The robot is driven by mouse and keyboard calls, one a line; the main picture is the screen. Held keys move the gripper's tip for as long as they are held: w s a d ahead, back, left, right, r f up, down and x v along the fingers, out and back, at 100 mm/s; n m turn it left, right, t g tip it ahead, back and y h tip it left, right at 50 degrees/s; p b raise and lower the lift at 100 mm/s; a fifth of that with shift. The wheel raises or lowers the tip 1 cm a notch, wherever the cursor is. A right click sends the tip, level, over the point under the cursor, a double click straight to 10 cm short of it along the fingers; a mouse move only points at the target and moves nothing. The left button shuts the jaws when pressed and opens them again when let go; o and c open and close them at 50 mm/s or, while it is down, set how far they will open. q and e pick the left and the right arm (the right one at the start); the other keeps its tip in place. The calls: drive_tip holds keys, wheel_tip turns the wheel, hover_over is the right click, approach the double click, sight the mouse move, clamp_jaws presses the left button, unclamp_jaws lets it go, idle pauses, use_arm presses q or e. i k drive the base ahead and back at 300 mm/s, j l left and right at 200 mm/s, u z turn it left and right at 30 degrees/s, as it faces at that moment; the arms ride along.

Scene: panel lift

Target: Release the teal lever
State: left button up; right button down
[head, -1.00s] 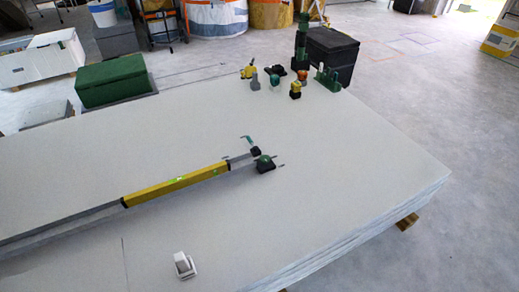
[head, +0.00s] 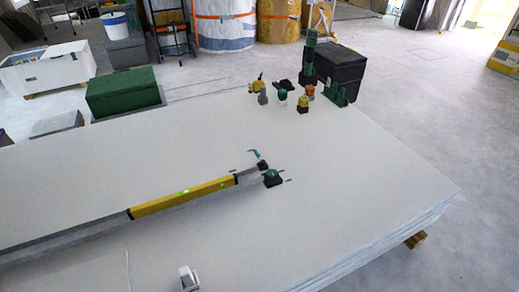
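A small teal lever (head: 254,154) stands up at the right end of a long grey bar, by a small dark block (head: 263,165). A dark base with a green domed top (head: 272,177) sits just right of it. A yellow spirit level (head: 182,197) lies along the grey bar (head: 62,237) on the large white panel stack (head: 370,210). Neither of my grippers shows in the head view.
Several small tools, one a yellow-and-black piece (head: 303,104), stand at the panel's far edge. A green box (head: 123,92) and a black case (head: 338,72) stand beyond it. A small white block (head: 188,278) is near the front. The right side of the panel is clear.

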sight(262, 161)
drive_tip(key=l+u, duration=0.2)
drive_tip(key=u, duration=0.15)
drive_tip(key=i+l+u, duration=0.1)
drive_tip(key=u, duration=0.2)
drive_tip(key=l+u, duration=0.55)
drive_tip(key=l, duration=0.3)
drive_tip(key=k+l+u, duration=0.2)
drive_tip(key=l, duration=0.3)
drive_tip(key=k+l, duration=0.1)
drive_tip(key=l, duration=0.9)
drive_tip(key=k+l+u, duration=0.1)
drive_tip(key=l, duration=0.4)
drive_tip(key=k+l, duration=0.15)
drive_tip(key=l, duration=0.35)
